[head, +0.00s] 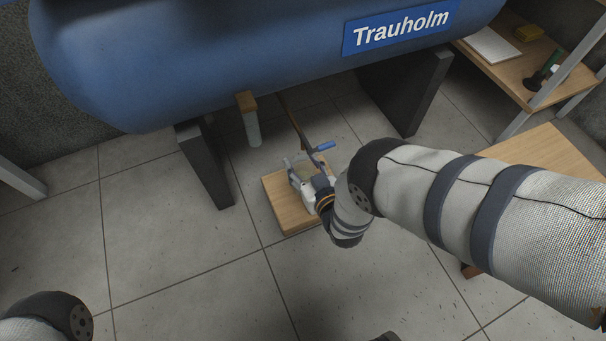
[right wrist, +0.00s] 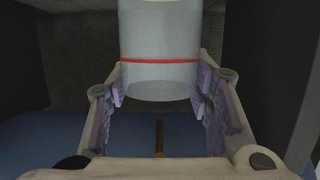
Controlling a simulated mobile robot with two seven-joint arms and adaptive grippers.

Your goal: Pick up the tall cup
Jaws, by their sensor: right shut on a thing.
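In the right wrist view, a pale grey cup (right wrist: 160,82) with a thin red line around it stands between the fingers of my right gripper (right wrist: 160,100). The fingers press on its two sides, so the gripper is shut on it. The cup's far end runs out of the top of the picture. In the head view, my right gripper (head: 302,170) is over a wooden block on the floor, below the blue tank. The cup is too small and covered there to make out clearly. My left gripper is out of view.
The big blue tank (head: 220,60) hangs over the work spot on dark legs (head: 205,165). A wooden block (head: 283,208) lies under the gripper. A thin pipe and a grey cylinder (head: 252,128) hang from the tank. A wooden shelf (head: 510,75) stands at the right.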

